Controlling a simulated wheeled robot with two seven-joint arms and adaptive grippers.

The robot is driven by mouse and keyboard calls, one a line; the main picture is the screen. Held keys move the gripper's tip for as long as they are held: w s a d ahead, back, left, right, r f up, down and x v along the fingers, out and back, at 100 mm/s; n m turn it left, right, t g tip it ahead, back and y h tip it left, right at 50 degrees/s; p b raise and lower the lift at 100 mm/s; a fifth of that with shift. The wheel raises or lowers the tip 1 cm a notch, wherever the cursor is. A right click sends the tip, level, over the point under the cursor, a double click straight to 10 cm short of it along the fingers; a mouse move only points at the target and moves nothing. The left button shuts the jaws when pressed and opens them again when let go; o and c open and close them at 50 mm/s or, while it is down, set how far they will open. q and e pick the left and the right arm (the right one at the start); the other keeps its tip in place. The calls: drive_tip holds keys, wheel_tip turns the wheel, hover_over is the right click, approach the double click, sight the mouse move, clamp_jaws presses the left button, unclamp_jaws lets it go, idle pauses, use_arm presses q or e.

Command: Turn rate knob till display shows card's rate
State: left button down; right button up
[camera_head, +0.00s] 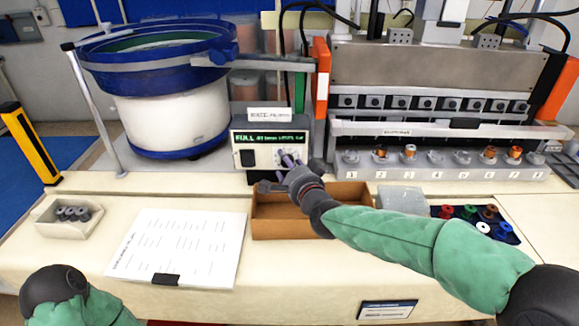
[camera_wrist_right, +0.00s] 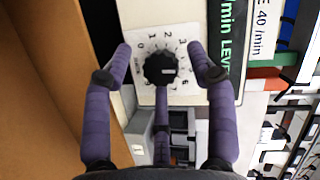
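The feeder controller box (camera_head: 243,172) has a green-lit display (camera_head: 268,138); its rate digits are too small to read. In the right wrist view only part of the display (camera_wrist_right: 231,40) shows, reading "/min LEVE". The card (camera_head: 268,114) stands above it; its visible part in the right wrist view (camera_wrist_right: 266,28) reads "40 /min". The black rate knob (camera_wrist_right: 158,69) sits on a numbered dial, its white mark pointing right in that view. My right gripper (camera_head: 288,160) is open, its purple fingers (camera_wrist_right: 161,55) spread on either side of the knob, apparently apart from it. My left gripper is not in view.
A brown open bin (camera_head: 262,226) lies just below the controller. A blue bowl feeder (camera_head: 150,75) stands left, and a row of numbered stations (camera_head: 440,172) right. A paper sheet (camera_head: 180,240), a small box of grey parts (camera_head: 45,222) and coloured parts (camera_head: 445,211) lie on the bench.

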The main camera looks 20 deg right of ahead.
drive_tip(key=shift+d, duration=0.15)
drive_tip(key=s+d+r, duration=0.1)
drive_tip(key=s, duration=1.1)
drive_tip(key=shift+r, duration=0.35)
